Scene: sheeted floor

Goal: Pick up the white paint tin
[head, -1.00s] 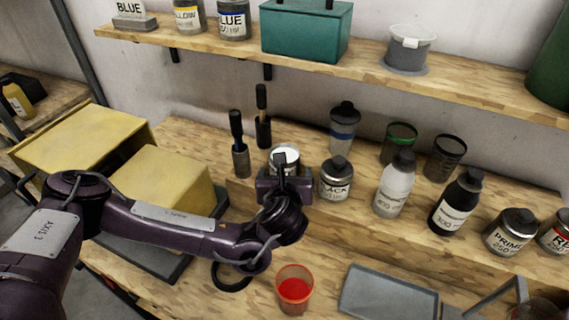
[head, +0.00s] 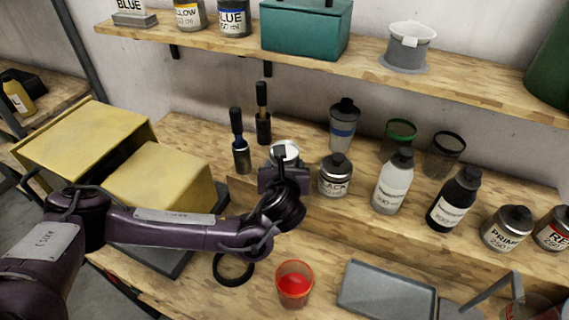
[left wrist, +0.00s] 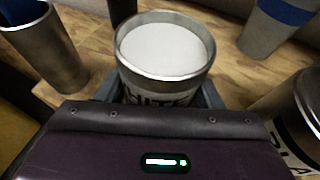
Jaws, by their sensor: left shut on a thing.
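The white paint tin (left wrist: 166,45) stands upright in the left wrist view, with a silver rim, a pale top and a label reading partly "HITE". My left gripper (head: 284,165) is shut on it, with the fingers around the tin's sides; the gripper body hides the tin's lower part. In the head view only the tin's pale top (head: 286,149) shows behind my wrist. I cannot tell whether its base is clear of the wooden step. My right gripper is not in view.
The black tin (head: 335,176) stands close on the right. A shelf (head: 300,66) runs above.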

